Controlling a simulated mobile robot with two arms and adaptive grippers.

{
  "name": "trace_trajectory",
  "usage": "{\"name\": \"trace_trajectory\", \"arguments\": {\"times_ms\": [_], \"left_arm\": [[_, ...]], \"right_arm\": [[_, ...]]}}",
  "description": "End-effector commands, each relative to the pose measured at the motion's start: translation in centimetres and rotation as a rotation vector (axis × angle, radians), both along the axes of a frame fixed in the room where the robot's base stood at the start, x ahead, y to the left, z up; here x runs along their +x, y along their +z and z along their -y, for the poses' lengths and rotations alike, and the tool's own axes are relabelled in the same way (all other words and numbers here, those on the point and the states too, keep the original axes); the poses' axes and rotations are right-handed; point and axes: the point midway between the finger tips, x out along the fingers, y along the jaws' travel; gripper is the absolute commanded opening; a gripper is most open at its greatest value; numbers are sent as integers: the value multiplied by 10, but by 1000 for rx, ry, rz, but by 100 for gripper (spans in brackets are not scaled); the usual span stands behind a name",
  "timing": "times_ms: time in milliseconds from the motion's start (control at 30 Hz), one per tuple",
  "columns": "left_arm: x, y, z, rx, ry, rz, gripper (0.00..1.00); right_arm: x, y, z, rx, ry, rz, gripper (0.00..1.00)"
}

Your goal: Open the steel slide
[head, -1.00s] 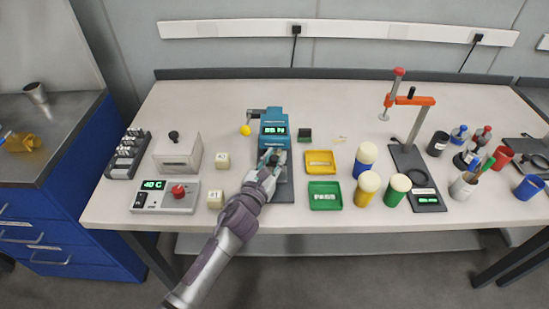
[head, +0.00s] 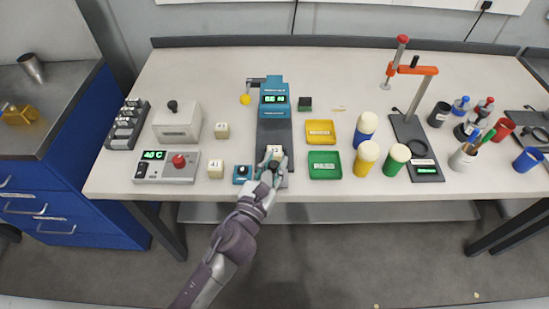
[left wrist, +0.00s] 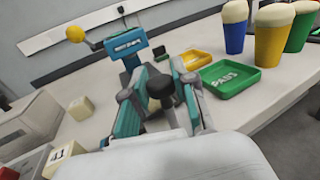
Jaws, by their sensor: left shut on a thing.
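The teal tester (head: 274,101) with a lit green display stands mid-bench on a long dark base (head: 274,131). My left gripper (head: 273,166) is at the front end of this base, near the bench's front edge. Its fingers are shut on a round black knob (left wrist: 160,84), seen between them in the left wrist view. A pale cube (head: 276,150) shows just behind the fingers, over the base. The steel slide is mostly hidden by my gripper. My right gripper is not in view.
A small teal button box (head: 242,174) sits just left of the base. Two pale cubes (head: 221,130) (head: 215,171) stand farther left. Yellow (head: 320,131) and green (head: 324,165) trays lie to the right, with coloured cups beyond. A yellow ball (head: 245,100) juts from the tester's left.

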Motion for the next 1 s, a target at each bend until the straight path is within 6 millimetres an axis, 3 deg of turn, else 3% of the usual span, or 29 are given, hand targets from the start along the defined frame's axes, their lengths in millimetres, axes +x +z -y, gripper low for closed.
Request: {"name": "trace_trajectory", "arguments": {"times_ms": [67,100,233,533,667,1000], "left_arm": [[-2,-3,1,0,-4,-6,0],[-3,-3,1,0,-4,-6,30],[-2,-3,1,0,-4,-6,51],[-2,-2,0,0,-2,-4,51],[-10,-3,-3,0,-2,-7,51],[-74,-3,-29,-1,-1,-11,51]], "right_arm": [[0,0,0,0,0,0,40],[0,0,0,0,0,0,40],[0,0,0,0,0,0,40],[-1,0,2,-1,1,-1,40],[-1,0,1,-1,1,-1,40],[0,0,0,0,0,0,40]]}}
